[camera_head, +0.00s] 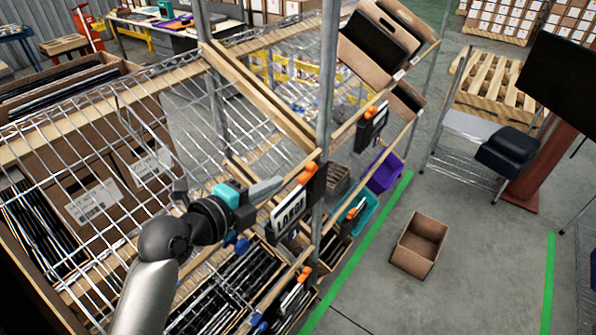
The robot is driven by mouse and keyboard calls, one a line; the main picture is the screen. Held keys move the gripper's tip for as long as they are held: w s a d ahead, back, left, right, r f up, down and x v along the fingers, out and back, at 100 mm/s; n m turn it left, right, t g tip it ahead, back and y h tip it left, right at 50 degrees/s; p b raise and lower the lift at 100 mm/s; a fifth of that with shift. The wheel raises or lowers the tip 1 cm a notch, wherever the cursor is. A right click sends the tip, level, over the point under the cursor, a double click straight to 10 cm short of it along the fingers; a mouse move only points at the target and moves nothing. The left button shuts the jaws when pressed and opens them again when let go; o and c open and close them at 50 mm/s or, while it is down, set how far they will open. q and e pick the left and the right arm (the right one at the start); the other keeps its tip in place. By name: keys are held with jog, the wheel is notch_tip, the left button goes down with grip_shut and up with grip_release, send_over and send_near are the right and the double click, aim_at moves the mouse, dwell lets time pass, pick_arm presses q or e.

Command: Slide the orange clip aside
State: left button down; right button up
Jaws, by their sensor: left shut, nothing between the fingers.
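An orange clip (307,174) sits on top of a black sign holder with a white label card (289,213), fixed at the shelf's front rail beside an upright post. My left gripper (277,184) reaches in from the lower left. It is shut and empty, with its tips just left of the clip and close to the holder's upper edge. I cannot tell whether they touch it. Other orange clips sit on a holder higher up (376,112) and on one lower down (305,272). My right gripper is not in view.
The wire rack with wooden rails (262,92) surrounds my left arm. Tilted cartons (365,75) stand on its upper right. An open empty carton (419,245) lies on the floor beside a green line (350,262). Grey floor around it is clear.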

aim_at(307, 168)
pick_arm(q)
jog(key=shift+p+x, duration=0.35)
jog(key=shift+x, duration=4.05)
jog(key=shift+s, duration=0.1)
